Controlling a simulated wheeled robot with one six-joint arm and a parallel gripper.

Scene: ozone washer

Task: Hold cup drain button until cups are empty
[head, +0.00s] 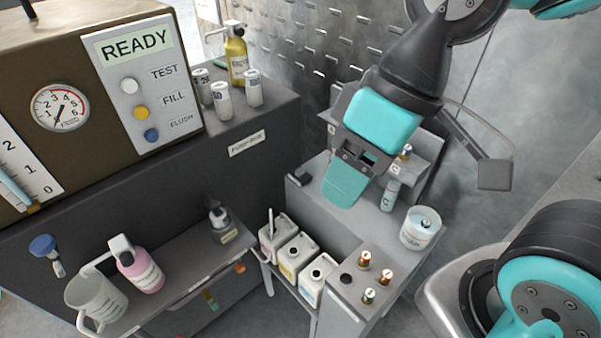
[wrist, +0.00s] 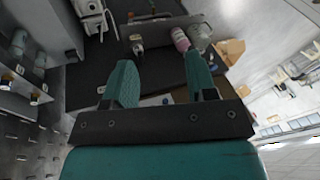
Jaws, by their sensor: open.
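My gripper (head: 347,188) hangs over the grey stepped bench (head: 318,225) right of centre, fingers pointing down. In the wrist view its two teal fingers (wrist: 160,76) are spread apart with nothing between them. No button labelled for cup drain can be read. The control panel (head: 140,85) at upper left reads READY and has a white TEST button (head: 129,86), a yellow FILL button (head: 141,112) and a blue FLUSH button (head: 151,135). My gripper is well to the right of these buttons. I cannot tell which containers are the task's cups.
Several white-capped bottles (head: 222,101) and a yellow pump bottle (head: 237,60) stand on the pump box (head: 247,143). White jugs (head: 316,280) stand below the bench. A white tub (head: 421,229) sits on its right. A pink bottle (head: 140,268) and clear pitcher (head: 95,297) occupy the left shelf.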

